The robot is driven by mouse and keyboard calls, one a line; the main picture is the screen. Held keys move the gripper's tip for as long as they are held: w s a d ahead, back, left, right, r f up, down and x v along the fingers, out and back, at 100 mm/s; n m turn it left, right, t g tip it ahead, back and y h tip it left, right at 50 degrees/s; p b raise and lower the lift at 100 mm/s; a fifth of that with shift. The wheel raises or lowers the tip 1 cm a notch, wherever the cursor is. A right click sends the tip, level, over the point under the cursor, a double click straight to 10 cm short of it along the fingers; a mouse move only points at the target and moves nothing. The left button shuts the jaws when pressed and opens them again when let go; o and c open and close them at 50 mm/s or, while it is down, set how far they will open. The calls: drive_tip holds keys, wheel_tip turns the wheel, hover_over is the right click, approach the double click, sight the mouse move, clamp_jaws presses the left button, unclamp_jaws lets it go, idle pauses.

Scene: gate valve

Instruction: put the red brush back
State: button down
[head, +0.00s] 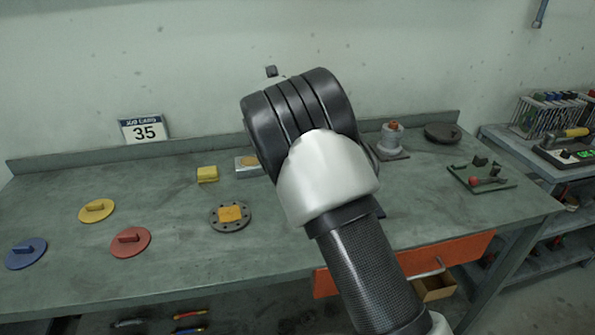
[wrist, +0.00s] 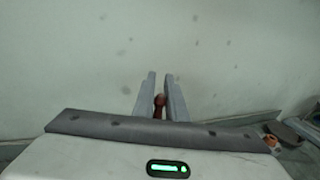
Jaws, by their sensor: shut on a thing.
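In the wrist view my gripper (wrist: 160,95) is shut on a slim red thing (wrist: 159,101), seen between the two grey fingers. It fits the red brush, but only a small part shows and I cannot make out bristles. Pale wall lies behind it. In the head view my own arm hides the gripper and what it holds. No other red brush is clear to me on the bench.
The green bench (head: 150,278) holds yellow (head: 97,211), red (head: 130,243) and blue (head: 26,253) discs, a flange with a yellow block (head: 230,214), a yellow sponge (head: 207,174), a grey valve part (head: 392,140) and a green tray (head: 497,184). An orange drawer (head: 465,254) is below.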

wheel_tip(320, 180, down, 11)
drive_tip(key=b, duration=0.1)
drive_tip(key=shift+b, duration=0.4)
drive_tip(key=shift+f, duration=0.15)
drive_tip(key=c, duration=1.8)
unclamp_jaws()
